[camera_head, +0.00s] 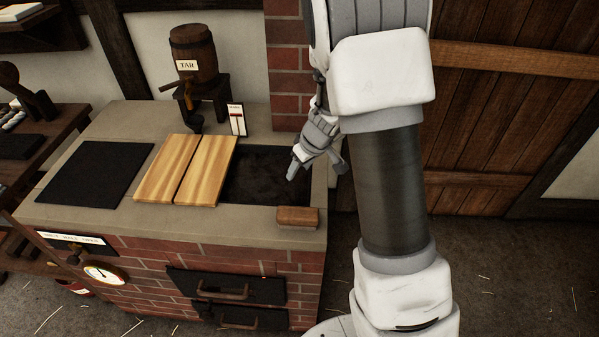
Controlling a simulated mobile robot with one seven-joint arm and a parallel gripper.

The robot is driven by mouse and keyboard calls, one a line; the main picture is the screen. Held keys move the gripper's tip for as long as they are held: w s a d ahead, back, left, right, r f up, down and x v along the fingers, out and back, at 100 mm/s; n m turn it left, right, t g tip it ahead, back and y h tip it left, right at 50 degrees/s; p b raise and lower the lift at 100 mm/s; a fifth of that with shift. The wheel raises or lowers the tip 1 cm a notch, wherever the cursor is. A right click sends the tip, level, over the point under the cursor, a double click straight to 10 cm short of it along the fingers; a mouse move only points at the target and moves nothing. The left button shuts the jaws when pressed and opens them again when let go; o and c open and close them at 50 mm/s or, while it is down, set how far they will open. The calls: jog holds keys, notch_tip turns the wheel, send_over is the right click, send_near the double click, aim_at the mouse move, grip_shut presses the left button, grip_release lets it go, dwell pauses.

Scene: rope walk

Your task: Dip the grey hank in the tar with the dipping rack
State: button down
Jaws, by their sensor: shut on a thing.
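The tar vat (262,168) is a dark, sunken basin in the stone top of the brick stove, at the centre of the head view. Two light wooden boards (186,170) lie side by side over its left part; its right part is open. My gripper (316,160) is at the vat's right end, partly hidden by my arm. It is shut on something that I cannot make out. I cannot pick out the grey hank or the dipping rack in this view.
A barrel labelled TAR (194,53) stands behind the vat, with a small red-marked sign (237,119) beside it. A dark plate (95,173) lies left of the boards. A brown block (297,216) sits at the vat's front right corner. A gauge (103,273) is on the brick front.

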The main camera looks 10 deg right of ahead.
notch_tip(320, 180, up, 5)
jog(key=shift+r+p, duration=0.15)
jog(key=shift+p, duration=0.75)
jog(key=shift+w+r, duration=0.1)
jog(key=c, duration=0.7)
grip_release()
jog(key=o, duration=0.4)
jog(key=shift+r, duration=0.1)
jog(key=p+v, duration=0.1)
jog(key=v, duration=1.6)
jog(key=shift+p, duration=0.3)
